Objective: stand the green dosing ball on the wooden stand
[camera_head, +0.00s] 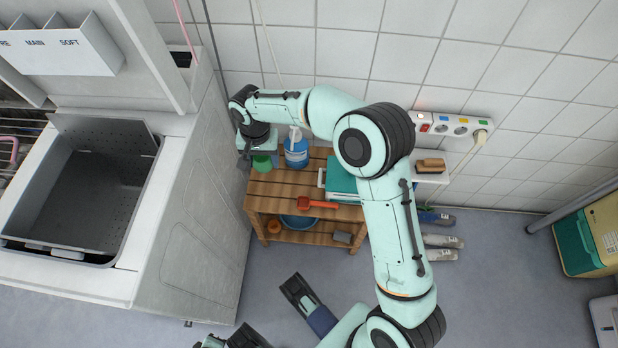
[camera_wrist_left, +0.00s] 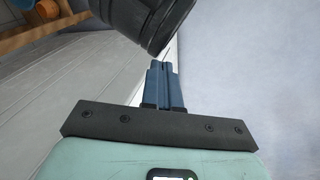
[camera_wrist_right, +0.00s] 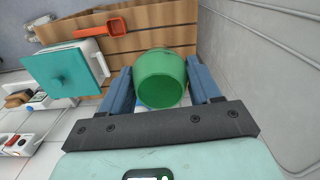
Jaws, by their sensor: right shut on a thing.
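The green dosing ball (camera_wrist_right: 160,78) is a hollow green cup between the blue fingers of my right gripper (camera_wrist_right: 160,88), which is shut on it. In the head view the ball (camera_head: 262,163) shows partly under my right gripper (camera_head: 260,152), over the back left corner of the slatted wooden stand (camera_head: 275,187). I cannot tell whether it touches the boards. The stand's boards (camera_wrist_right: 185,14) show behind the ball in the right wrist view. My left gripper (camera_wrist_left: 163,72) is low, in front of the stand; its fingers are together, with nothing seen between them.
A blue bottle (camera_head: 296,152) stands right of the ball. A red scoop (camera_head: 316,204) and a teal-lidded box (camera_head: 341,180) are on the stand too. The washing machine (camera_head: 200,220) rises close on the left; the tiled wall (camera_head: 340,60) is behind.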

